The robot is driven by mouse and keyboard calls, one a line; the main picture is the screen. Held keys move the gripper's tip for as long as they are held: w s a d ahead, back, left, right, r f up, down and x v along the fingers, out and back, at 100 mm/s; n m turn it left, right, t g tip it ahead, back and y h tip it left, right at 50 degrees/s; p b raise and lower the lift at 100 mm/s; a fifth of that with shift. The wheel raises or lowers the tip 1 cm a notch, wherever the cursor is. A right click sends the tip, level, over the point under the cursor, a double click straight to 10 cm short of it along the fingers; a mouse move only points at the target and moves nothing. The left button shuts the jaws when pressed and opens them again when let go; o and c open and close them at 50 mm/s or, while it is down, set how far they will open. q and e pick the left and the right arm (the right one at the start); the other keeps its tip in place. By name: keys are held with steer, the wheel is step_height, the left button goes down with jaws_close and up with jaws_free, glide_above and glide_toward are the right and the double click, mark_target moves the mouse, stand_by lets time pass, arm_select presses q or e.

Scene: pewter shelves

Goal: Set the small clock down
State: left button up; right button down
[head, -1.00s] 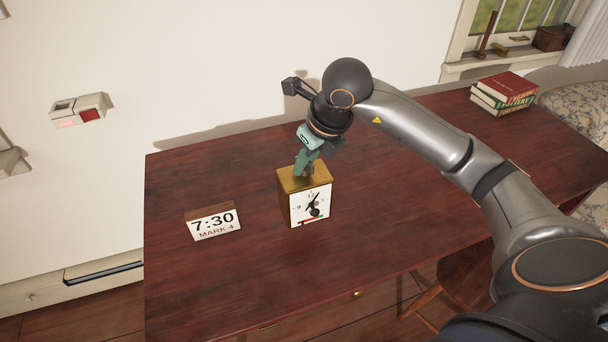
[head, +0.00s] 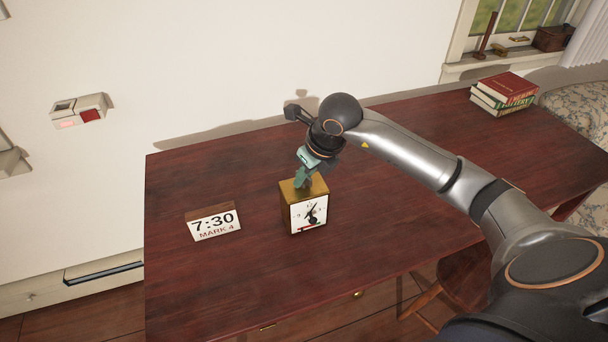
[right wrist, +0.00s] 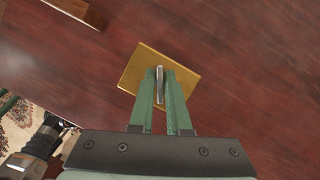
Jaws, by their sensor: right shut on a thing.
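The small clock (head: 309,213) is a brass-coloured box with a white face, at the middle of the dark red desk in the head view. It looks upright. Its gold top (right wrist: 184,80) shows in the right wrist view, with a thin metal handle (right wrist: 159,85) standing on it. My right gripper (head: 303,180) is above the clock, shut on this handle between its green fingers. Whether the clock's base touches the desk is hard to tell.
A small sign (head: 213,222) reading "7:30 MARK 4" stands left of the clock on the desk (head: 380,240). Several stacked books (head: 504,93) lie at the far right.

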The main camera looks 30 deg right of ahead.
steer(key=c, duration=1.3)
jaws_free()
steer(key=shift+f, duration=0.15)
steer(key=shift+c, duration=0.2)
steer(key=o, duration=0.5)
steer(key=shift+c, duration=0.2)
steer(key=v, duration=1.2)
steer(key=shift+r+p, duration=0.2)
steer(key=shift+p, duration=0.15)
